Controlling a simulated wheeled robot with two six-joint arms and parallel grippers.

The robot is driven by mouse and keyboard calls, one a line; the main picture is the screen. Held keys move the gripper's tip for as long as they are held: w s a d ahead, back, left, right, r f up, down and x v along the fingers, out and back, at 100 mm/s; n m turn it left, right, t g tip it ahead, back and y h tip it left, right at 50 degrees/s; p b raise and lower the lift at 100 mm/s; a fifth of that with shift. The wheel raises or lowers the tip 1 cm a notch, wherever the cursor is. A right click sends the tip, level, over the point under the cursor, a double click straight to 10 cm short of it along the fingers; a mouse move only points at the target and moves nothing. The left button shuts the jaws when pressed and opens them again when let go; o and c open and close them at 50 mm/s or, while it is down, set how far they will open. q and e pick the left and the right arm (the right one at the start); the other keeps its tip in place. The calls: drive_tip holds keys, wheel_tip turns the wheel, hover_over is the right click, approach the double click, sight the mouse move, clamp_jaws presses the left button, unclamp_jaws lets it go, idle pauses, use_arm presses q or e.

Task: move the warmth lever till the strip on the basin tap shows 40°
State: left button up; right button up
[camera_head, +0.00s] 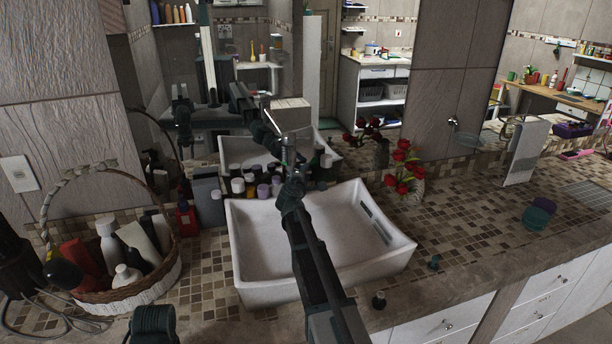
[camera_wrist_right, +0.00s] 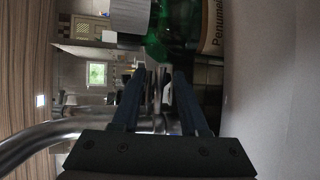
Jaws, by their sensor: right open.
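The white basin (camera_head: 262,275) stands on the mosaic counter. The metal tap (camera_head: 288,145) rises at its back edge, mostly hidden by my right gripper (camera_head: 289,166), which reaches over the basin from the front. In the right wrist view a shiny curved metal pipe, apparently the tap's spout (camera_wrist_right: 32,140), enters from the left. There my right gripper (camera_wrist_right: 158,82) is open, with a narrow metal part, perhaps the warmth lever (camera_wrist_right: 158,88), between its fingers; whether they touch it I cannot tell. The strip's reading is not legible.
Several bottles and jars (camera_head: 250,186) crowd behind the basin, and a green bottle (camera_wrist_right: 178,40) is close beyond my right fingers. A wicker basket (camera_head: 165,280) stands left, and red flowers (camera_head: 402,170) stand right. A mirror lies behind. The counter farther right is mostly clear.

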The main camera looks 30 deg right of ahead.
drive_tip(key=shift+w+d, duration=0.1)
clamp_jaws()
idle(1.5)
